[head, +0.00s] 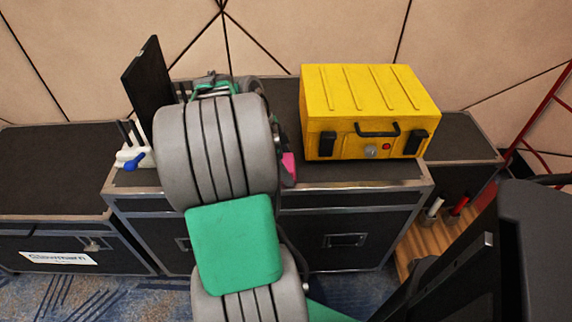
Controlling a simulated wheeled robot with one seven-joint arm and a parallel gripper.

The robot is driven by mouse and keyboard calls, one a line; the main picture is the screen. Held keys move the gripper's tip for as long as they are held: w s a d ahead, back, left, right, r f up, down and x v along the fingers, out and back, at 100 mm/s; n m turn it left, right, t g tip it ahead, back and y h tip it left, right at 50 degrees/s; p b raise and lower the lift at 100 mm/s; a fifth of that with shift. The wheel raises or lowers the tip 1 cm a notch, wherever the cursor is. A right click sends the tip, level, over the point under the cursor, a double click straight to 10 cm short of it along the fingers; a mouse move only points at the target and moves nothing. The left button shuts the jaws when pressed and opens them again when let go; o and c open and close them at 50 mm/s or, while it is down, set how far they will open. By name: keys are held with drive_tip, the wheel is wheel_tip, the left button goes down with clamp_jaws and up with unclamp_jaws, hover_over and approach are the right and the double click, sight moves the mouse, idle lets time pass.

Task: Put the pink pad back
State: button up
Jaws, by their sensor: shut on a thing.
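The pink pad (289,167) shows as a small bright pink piece just right of my grey arm, over the middle black case. My arm hides the rest of it. My gripper (283,148) is mostly hidden behind the arm; a dark part of it shows right above the pad. It is shut on the pad. I cannot tell whether the pad touches the case top.
A yellow box (370,112) with a black handle stands right of the pad on the middle case (345,186). A black upright panel (150,85) and a white stand with a blue knob (132,158) are at left. Lower cases (45,175) flank it.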

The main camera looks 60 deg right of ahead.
drive_tip(key=shift+f, duration=0.2)
drive_tip(key=o, duration=1.3)
drive_tip(key=p+v, duration=0.4)
drive_tip(key=v, duration=0.8)
drive_tip(key=shift+r, duration=0.2)
